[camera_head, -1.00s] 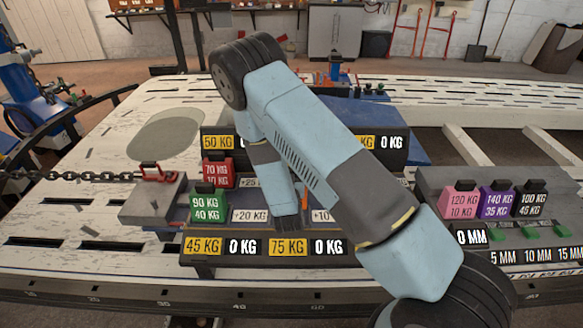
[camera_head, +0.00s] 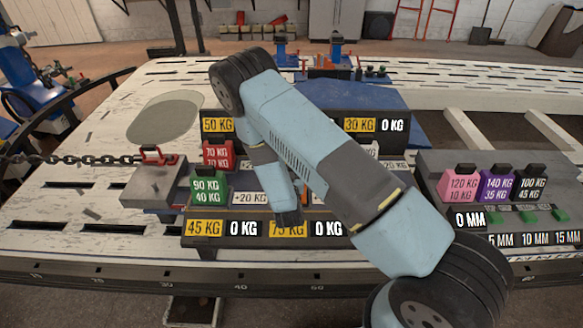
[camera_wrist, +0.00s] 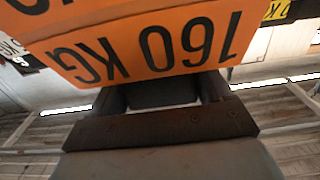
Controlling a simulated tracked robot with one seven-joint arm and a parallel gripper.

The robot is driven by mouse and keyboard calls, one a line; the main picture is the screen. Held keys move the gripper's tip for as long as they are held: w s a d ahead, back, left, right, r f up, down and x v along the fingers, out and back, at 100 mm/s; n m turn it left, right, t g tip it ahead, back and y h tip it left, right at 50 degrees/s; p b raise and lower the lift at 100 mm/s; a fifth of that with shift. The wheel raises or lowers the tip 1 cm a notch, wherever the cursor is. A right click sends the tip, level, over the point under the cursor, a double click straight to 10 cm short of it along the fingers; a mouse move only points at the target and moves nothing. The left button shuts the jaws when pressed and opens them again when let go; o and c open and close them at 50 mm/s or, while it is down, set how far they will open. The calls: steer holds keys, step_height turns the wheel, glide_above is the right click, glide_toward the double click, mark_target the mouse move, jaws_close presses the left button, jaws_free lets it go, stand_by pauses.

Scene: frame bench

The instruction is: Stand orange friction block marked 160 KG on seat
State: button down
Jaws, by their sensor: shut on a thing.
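In the wrist view my gripper (camera_wrist: 161,92) is shut on the dark handle of the orange block (camera_wrist: 130,45) marked 160 KG. The lettering is upside down in that view.
Pink (camera_head: 459,184), purple (camera_head: 497,184) and black (camera_head: 531,184) blocks stand on a grey stand at the right. A chain (camera_head: 75,159) with a red shackle (camera_head: 158,155) runs to a grey block at the left. The white bench top is open at back left.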

jaws_free()
steer(key=shift+s, duration=0.1)
steer(key=shift+s, duration=0.25)
steer(key=s, duration=1.3)
steer(key=shift+a, duration=0.25)
